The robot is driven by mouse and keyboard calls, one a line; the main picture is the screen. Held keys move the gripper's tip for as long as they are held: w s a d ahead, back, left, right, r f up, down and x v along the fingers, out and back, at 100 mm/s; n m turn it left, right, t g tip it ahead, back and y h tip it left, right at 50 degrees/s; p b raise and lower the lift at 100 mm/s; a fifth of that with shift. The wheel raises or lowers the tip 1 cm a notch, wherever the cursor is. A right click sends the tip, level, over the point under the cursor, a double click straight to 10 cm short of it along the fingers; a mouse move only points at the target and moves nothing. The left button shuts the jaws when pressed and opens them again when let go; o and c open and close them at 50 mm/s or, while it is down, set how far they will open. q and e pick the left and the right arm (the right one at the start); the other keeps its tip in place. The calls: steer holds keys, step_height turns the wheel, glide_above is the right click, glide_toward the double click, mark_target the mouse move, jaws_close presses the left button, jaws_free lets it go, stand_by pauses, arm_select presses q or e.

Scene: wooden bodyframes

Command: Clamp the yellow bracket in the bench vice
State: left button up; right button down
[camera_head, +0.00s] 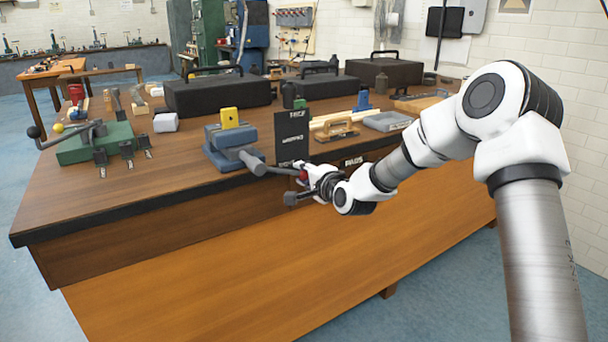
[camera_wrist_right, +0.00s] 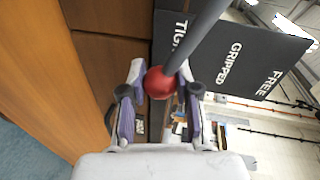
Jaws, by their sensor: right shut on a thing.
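The yellow bracket (camera_head: 230,117) stands upright at the top of the blue bench vice (camera_head: 214,143), between its jaws. I cannot tell whether the jaws press on it. A grey handle bar (camera_head: 280,171) runs from the front of the vice to the right and ends in a red ball. My right gripper (camera_head: 303,177) is at that end of the bar, in front of the bench edge. In the right wrist view its fingers (camera_wrist_right: 160,85) are shut on the red ball (camera_wrist_right: 160,82), with the grey bar (camera_wrist_right: 208,30) rising from it. My left gripper is not in view.
A dark sign (camera_head: 292,138) stands just right of the vice; in the right wrist view it reads FREE, GRIPPED and TIGHT (camera_wrist_right: 235,50). A green device (camera_head: 90,145) with a lever is at the left. Black toolboxes (camera_head: 218,94) stand behind. The bench front left is clear.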

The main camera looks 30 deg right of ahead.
steer(key=c, duration=0.8)
jaws_free()
steer(key=s, duration=0.4)
steer(key=s+r, duration=0.1)
steer(key=s, duration=0.2)
steer(key=s+r, duration=0.1)
steer(key=s, duration=0.3)
steer(key=shift+s+a+r, duration=0.1)
steer(key=shift+s+a, duration=0.25)
steer(key=shift+a, duration=0.05)
